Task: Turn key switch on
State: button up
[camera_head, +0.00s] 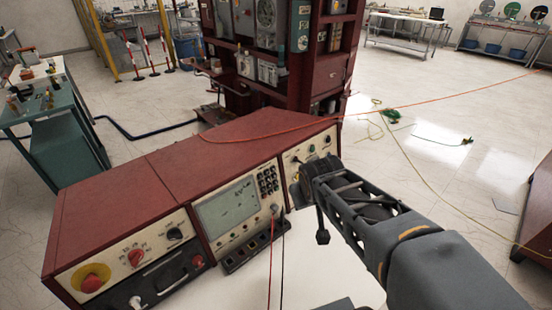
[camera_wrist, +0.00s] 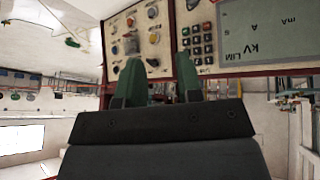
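The console's right-hand control panel (camera_head: 308,150) is cream with several small knobs and buttons, and my arm partly covers it in the head view. The fingertips overlap the panel in the wrist view; contact cannot be told. In the head view the fingers are hard to make out.
The red-topped console (camera_head: 165,160) also bears a screen (camera_head: 228,204), a keypad (camera_head: 267,180) and a large red button on yellow (camera_head: 91,282). Red and black cables hang in front. A tall red cabinet (camera_head: 325,75) stands behind. Floor at right is open, with loose cables.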

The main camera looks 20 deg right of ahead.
jog(key=w+d+f+n+t+y+p, duration=0.1)
jog(key=w+d+n+t, duration=0.3)
jog(key=w+d, duration=0.4)
jog(key=w+d+n+t, duration=0.4)
jog(key=w+d, duration=0.2)
jog(key=w, duration=0.5)
jog(key=s+d+f+n+y, duration=0.1)
jog(key=s+f+n+y, duration=0.4)
jog(key=f+n+y, duration=0.5)
jog(key=w+a+p, duration=0.1)
jog(key=w+a, duration=0.1)
jog(key=w, duration=0.1)
jog(key=w+a+r+m+y+p, duration=0.1)
jog(key=w+a, duration=0.2)
jog(key=w, duration=0.1)
jog(key=w+a+m+p, duration=0.1)
jog(key=w+a+p, duration=0.1)
jog(key=w, duration=0.1)
jog(key=shift+w+a+r+y, duration=0.2)
jog(key=shift+w+a+y, duration=0.1)
grip_shut()
